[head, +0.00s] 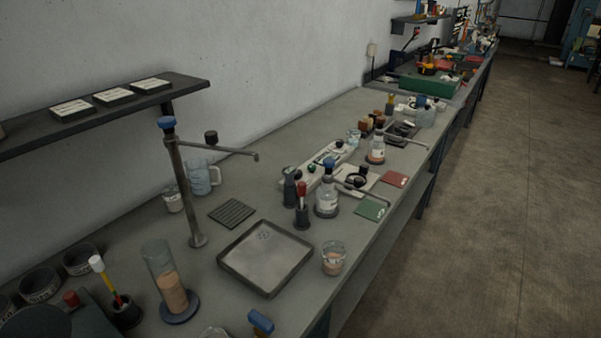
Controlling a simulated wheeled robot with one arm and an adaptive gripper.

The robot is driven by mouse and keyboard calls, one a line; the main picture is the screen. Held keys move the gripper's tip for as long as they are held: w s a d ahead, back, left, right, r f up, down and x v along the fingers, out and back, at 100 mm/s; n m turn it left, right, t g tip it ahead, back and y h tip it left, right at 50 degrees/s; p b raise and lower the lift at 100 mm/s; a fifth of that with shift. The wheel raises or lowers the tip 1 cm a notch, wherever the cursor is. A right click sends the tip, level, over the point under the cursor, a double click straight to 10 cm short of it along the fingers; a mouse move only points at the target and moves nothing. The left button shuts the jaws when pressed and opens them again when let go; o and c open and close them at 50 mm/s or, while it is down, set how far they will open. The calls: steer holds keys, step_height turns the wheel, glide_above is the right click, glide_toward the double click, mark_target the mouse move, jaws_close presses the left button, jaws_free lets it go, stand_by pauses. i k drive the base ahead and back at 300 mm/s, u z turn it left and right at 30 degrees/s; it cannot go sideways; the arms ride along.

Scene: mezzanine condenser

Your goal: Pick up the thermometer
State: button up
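No item is clearly recognisable as a thermometer. A slim stick with a white top and a yellow and red shaft (106,278) leans in a dark round holder (127,313) at the lower left of the bench; it may be the thermometer, but I cannot tell. A red-topped slim item (301,191) stands in another dark holder (303,216) at the middle of the bench. My gripper is not in view.
The bench (340,290) runs from lower left to upper right. A tap (181,185) rises behind a shallow square tray (268,257). A glass cylinder (160,260), a beaker (333,257) and bottles (327,201) stand nearby. The floor (500,200) at right is clear.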

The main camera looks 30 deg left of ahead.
mark_target(289, 172)
steer(key=z, duration=0.05)
steer(key=i, duration=1.45)
steer(key=u, duration=3.05)
